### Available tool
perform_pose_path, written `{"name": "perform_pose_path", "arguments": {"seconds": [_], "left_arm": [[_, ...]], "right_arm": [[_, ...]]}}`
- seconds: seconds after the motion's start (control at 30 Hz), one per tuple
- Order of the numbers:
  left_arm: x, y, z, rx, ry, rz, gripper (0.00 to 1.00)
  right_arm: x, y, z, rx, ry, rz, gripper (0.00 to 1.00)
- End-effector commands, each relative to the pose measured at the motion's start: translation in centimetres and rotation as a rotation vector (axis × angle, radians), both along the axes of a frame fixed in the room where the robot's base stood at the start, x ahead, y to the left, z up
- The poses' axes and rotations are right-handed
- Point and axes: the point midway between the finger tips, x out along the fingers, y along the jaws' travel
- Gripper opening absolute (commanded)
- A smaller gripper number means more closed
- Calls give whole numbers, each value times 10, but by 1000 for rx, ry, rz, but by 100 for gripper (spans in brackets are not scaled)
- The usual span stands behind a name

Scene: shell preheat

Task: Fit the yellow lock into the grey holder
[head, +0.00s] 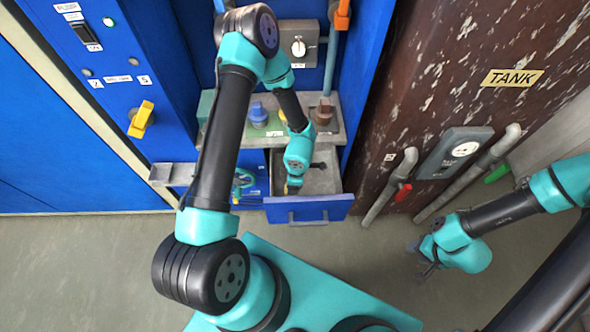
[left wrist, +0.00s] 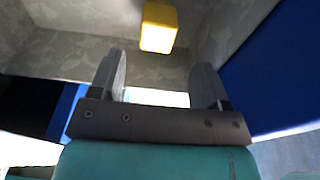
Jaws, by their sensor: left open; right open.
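A yellow block, which I take for the lock (left wrist: 158,27), shows in the left wrist view against speckled grey surfaces, apparently inside the open drawer (head: 308,210). My left gripper (left wrist: 163,82) is open, its two fingers apart with nothing between them, and the block lies beyond the fingertips. In the head view my left gripper (head: 293,187) hangs down in the drawer, its fingers hard to make out. A grey bracket-like part (head: 172,174), perhaps the holder, sticks out left of the drawer. My right gripper (head: 424,262) is open and empty at the right, above the floor.
A grey shelf (head: 330,130) with blue and brown knobs stands above the drawer. A yellow lever (head: 141,119) is on the blue cabinet at left. Pipes with a red handle (head: 403,192) and a green handle (head: 497,172) stand at right. The floor in front is clear.

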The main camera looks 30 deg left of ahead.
Motion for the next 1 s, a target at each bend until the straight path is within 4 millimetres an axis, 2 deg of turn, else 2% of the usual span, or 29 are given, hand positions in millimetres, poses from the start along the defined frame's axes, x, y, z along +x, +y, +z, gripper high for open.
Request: {"name": "perform_pose_path", "arguments": {"seconds": [0.3, 0.5, 0.67, 1.0], "left_arm": [[3, -5, 52, 1, -2, 1, 70], [4, -8, 75, 1, -1, 0, 70], [4, -9, 82, 0, 0, 0, 70], [5, -9, 82, 0, 0, -1, 70]], "right_arm": [[0, 0, 0, 0, 0, 0, 43], [0, 0, 0, 0, 0, 0, 43], [0, 0, 0, 0, 0, 0, 43], [0, 0, 0, 0, 0, 0, 43]]}}
